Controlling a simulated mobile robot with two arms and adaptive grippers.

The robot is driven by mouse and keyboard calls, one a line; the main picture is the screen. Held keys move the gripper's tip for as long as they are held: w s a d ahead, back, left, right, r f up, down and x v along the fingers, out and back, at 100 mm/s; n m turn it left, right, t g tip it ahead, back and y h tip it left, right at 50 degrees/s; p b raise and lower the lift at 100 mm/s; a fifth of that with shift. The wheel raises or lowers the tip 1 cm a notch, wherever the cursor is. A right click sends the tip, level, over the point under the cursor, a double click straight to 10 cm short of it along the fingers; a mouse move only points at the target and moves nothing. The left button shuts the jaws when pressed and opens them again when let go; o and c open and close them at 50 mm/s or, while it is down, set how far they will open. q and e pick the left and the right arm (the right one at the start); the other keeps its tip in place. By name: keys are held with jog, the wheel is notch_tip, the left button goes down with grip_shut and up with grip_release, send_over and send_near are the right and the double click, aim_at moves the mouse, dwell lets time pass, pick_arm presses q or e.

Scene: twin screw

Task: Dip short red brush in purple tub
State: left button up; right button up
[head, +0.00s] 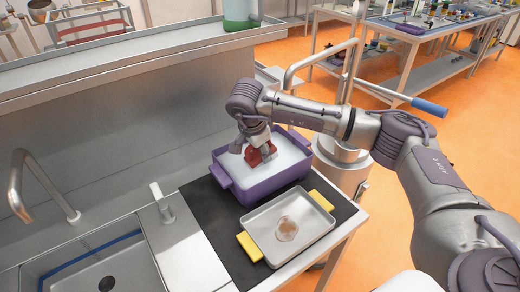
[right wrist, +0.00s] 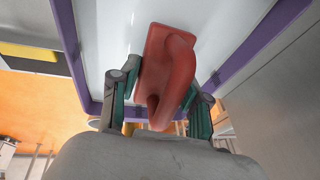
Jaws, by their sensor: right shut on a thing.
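The short red brush (head: 262,154) is held by my right gripper (head: 256,146), over or in the purple tub (head: 258,190) in the head view. The tub holds a whitish, cloudy content. In the right wrist view the red brush (right wrist: 170,75) fills the middle, between the two fingers of my right gripper (right wrist: 160,100), with the tub's purple rim (right wrist: 244,52) around it. The brush's underside is hidden, so I cannot tell whether it touches the content. My left gripper is not in view.
A metal tray (head: 314,236) with yellow handles and a brownish patch stands in front of the tub on a black mat (head: 217,226). A sink (head: 110,270) with a tap (head: 30,185) lies to the left. A steel wall rises behind. A blue-handled lever (head: 428,106) is beyond my right arm.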

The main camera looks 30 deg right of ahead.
jog(key=shift+r, duration=0.1)
jog(key=shift+r+p, duration=2.1)
jog(key=shift+r, duration=1.75)
jog(key=shift+r+p, duration=1.05)
jog(key=shift+r, duration=0.95)
